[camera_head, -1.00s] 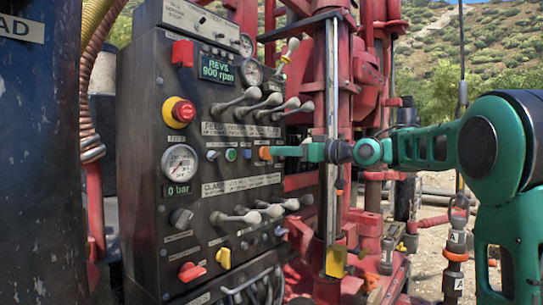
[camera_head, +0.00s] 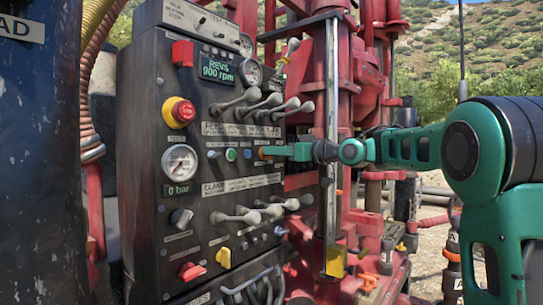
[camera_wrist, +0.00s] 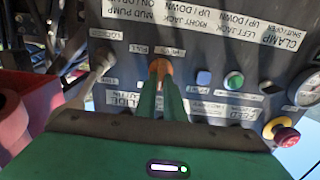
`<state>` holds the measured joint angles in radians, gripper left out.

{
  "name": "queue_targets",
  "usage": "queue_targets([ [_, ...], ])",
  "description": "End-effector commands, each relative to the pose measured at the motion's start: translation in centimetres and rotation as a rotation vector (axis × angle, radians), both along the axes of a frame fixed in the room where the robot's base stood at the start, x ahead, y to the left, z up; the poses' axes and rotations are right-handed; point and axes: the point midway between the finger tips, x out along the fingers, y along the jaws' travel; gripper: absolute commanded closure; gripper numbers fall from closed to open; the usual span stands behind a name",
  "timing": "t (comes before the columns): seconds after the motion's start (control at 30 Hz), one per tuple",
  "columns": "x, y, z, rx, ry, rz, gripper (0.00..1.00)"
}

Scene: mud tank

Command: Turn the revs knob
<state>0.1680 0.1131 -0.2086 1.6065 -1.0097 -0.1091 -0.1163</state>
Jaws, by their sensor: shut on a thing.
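The orange revs knob (camera_head: 264,153) sits on the dark control panel, right of a green button. My gripper (camera_head: 276,152) reaches in from the right and is shut on it. In the wrist view, which shows the panel upside down, the knob (camera_wrist: 160,67) is between the tips of my two green fingers (camera_wrist: 160,82), which hide part of it. Small labels surround it. The green display (camera_head: 218,68) at the panel's upper part reads "REVS 900 rpm".
Several lever handles (camera_head: 262,106) stick out above my gripper, and more (camera_head: 262,211) below it. A red emergency stop button (camera_head: 180,112) and a 0 bar gauge (camera_head: 180,162) are to the left. A red mast with a vertical rail (camera_head: 331,130) stands close behind my wrist.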

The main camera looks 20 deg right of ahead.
Motion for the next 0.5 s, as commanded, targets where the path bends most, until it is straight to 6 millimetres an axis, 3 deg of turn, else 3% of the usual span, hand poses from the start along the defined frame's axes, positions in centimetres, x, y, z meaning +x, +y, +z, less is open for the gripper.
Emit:
queue_targets([
  [0.5, 0.15, -0.25, -0.09, 0.201, 0.147, 0.002, 1.00],
])
